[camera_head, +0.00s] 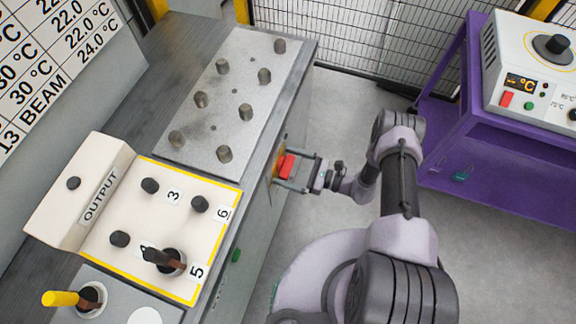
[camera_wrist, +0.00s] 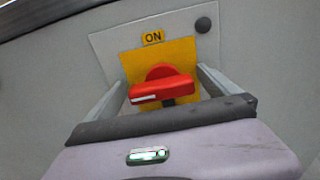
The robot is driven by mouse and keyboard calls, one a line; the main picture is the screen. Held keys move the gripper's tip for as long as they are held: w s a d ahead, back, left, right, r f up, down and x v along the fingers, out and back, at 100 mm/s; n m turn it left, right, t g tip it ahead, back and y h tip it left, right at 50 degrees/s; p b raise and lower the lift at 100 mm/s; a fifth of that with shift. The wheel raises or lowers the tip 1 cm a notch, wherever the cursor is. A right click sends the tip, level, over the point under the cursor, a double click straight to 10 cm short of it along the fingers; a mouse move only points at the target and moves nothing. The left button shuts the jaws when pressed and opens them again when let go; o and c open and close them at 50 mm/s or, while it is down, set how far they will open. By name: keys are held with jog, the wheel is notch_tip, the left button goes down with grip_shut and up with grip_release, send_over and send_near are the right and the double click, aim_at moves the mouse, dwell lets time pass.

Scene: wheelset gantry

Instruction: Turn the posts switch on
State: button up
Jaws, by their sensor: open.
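The red rotary switch (camera_head: 285,166) sits on the side face of the grey bench, below the steel plate with posts. In the wrist view the red handle (camera_wrist: 162,90) lies nearly level across a yellow plate (camera_wrist: 184,52), with a white mark at its left end. An "ON" label (camera_wrist: 152,38) is above it. My gripper (camera_head: 292,172) is open at the switch. In the wrist view my gripper (camera_wrist: 160,86) has one finger on each side of the handle. I cannot tell whether the fingers touch it.
The steel plate (camera_head: 238,88) with several dark posts is on the bench top. A cream panel (camera_head: 130,215) with numbered posts and a yellow-handled lever (camera_head: 65,299) are nearer. A purple cart (camera_head: 480,165) carrying a control box stands right.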

jog(key=c, duration=2)
jog(key=shift+c, duration=0.2)
